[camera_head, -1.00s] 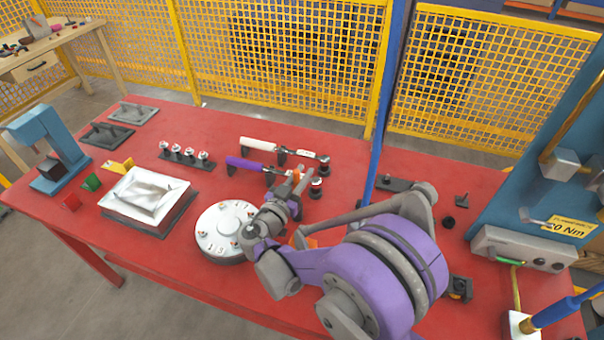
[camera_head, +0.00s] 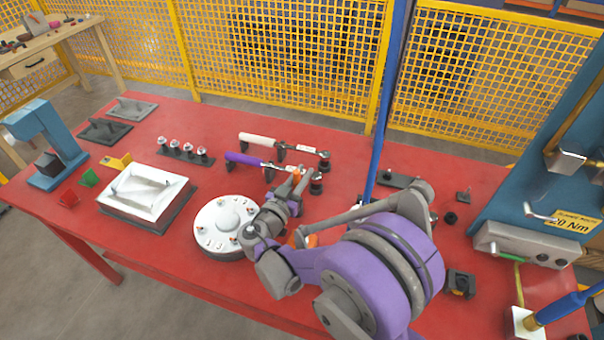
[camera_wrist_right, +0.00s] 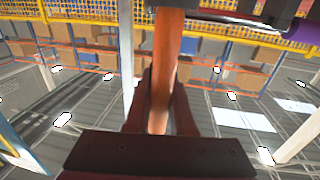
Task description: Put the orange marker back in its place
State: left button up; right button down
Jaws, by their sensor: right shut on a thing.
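My right gripper (camera_head: 294,187) is over the red table, just right of the round white numbered disc (camera_head: 222,228) and close to the purple-handled wrench (camera_head: 243,160). In the right wrist view its two fingers (camera_wrist_right: 160,100) are shut on the orange marker (camera_wrist_right: 165,60), a long orange bar that runs up and away between them. In the head view only a small orange part shows at the fingers, and the arm hides much around it. I cannot tell whether the marker touches anything. My left gripper is not in view.
The red table (camera_head: 150,225) carries a white-handled wrench (camera_head: 262,141), a white tray (camera_head: 145,188), a blue press (camera_head: 45,145) and small red, green and yellow blocks. A blue post (camera_head: 382,120) rises behind my right arm. A blue panel (camera_head: 560,130) stands at the right.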

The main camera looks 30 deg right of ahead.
jog(key=shift+f+b, duration=1.1)
jog(key=shift+f, duration=0.35)
jog(key=c, duration=0.7)
grip_release()
jog(key=v, duration=1)
jog(key=shift+s+a, duration=0.25)
jog(key=shift+a, duration=0.05)
